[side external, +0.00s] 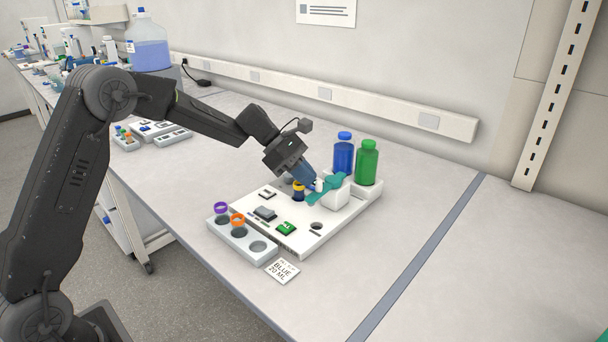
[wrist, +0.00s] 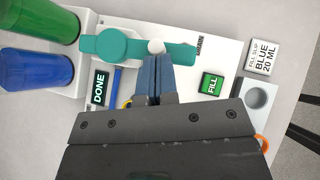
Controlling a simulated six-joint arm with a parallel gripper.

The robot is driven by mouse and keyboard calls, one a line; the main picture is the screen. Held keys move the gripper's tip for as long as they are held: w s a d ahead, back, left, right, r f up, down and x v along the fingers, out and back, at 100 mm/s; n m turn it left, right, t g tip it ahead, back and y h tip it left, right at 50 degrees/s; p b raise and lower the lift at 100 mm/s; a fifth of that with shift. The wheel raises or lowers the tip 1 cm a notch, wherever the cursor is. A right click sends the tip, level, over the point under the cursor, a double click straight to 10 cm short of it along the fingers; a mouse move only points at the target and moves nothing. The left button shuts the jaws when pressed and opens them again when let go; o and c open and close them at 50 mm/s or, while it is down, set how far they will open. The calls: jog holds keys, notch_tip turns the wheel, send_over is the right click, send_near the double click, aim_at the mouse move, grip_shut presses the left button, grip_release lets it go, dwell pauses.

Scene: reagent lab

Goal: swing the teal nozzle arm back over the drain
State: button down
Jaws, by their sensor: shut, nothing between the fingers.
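The teal nozzle arm (side external: 326,188) reaches out from a white block on the white station board. In the wrist view it (wrist: 130,49) lies across the top, with a white knob (wrist: 156,47) on it. My gripper (side external: 312,187) is shut and empty, its blue fingertips (wrist: 154,56) close against the knob's near side; contact is unclear. The drain hole (side external: 316,226) shows in the side view, lower in the picture than the arm's free end. In the wrist view that end partly covers the drain label (wrist: 200,44), and the hole is hidden.
A blue bottle (side external: 343,155) and a green bottle (side external: 367,164) stand behind the arm's pivot. A yellow-ringed vial (side external: 298,190) stands beneath my gripper. A green FILL button (side external: 286,228), a vial rack (side external: 240,244) and a "BLUE 20 ML" slip (side external: 282,271) are nearby. The right bench is clear.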

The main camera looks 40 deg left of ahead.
jog(key=shift+d+n+t, duration=0.4)
jog(key=shift+d+n, duration=0.1)
jog(key=shift+d, duration=0.7)
jog(key=shift+s+a, duration=0.1)
